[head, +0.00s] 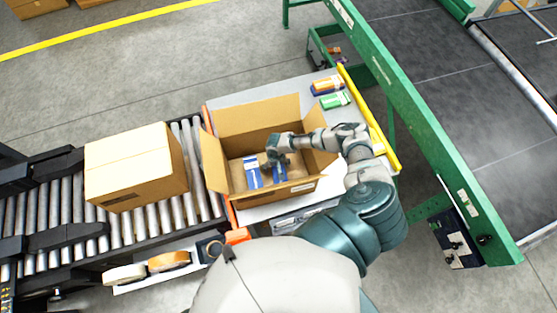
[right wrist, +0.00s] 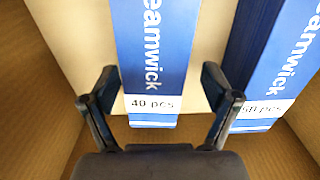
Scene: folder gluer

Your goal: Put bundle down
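An open cardboard box (head: 264,196) stands on the grey table with its flaps spread. My right gripper (head: 273,161) is down inside it. Two blue and white bundles (head: 252,173) are in the box, the second (head: 280,172) partly hidden by the gripper. In the right wrist view the gripper (right wrist: 160,75) has its fingers apart on either side of a bundle marked "40 pcs" (right wrist: 153,60). A gap shows between that bundle and the right finger. The other bundle (right wrist: 277,70) is beside it, outside the right finger. My left gripper is not in view.
A closed carton (head: 135,168) sits on the roller conveyor (head: 205,190) at left. Small orange and green packs (head: 333,100) lie at the table's back right. A yellow bar (head: 368,117) and the green-framed machine (head: 420,110) border the right. Tape rolls (head: 168,262) are in front.

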